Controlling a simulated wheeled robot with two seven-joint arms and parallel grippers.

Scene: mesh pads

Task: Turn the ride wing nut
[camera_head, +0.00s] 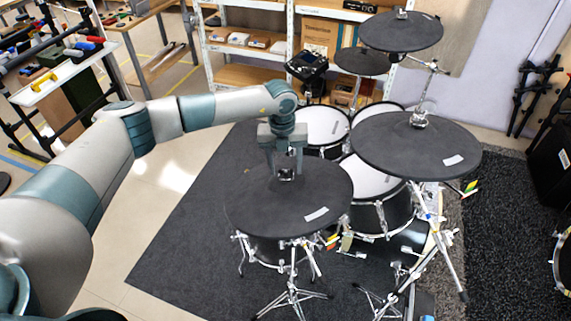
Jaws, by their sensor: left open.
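A round black cymbal pad (255,212) with a small white label is nearest to me, mounted on a chrome stand. A small dark wing nut (287,174) sits at its centre; its shape is partly hidden by my gripper. My left gripper (285,168) points down over this centre. Its two fingers are open, one on each side of the nut; I cannot tell whether they touch it. A second large black cymbal pad (385,150) is to the right, with its own chrome nut (418,119) on top. My right gripper is not in view.
White mesh drums (322,125), a drum module (307,65) and a higher cymbal (402,32) stand behind. Chrome stand legs (290,300) spread below on a dark mat (180,255). Shelves (245,50) line the back.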

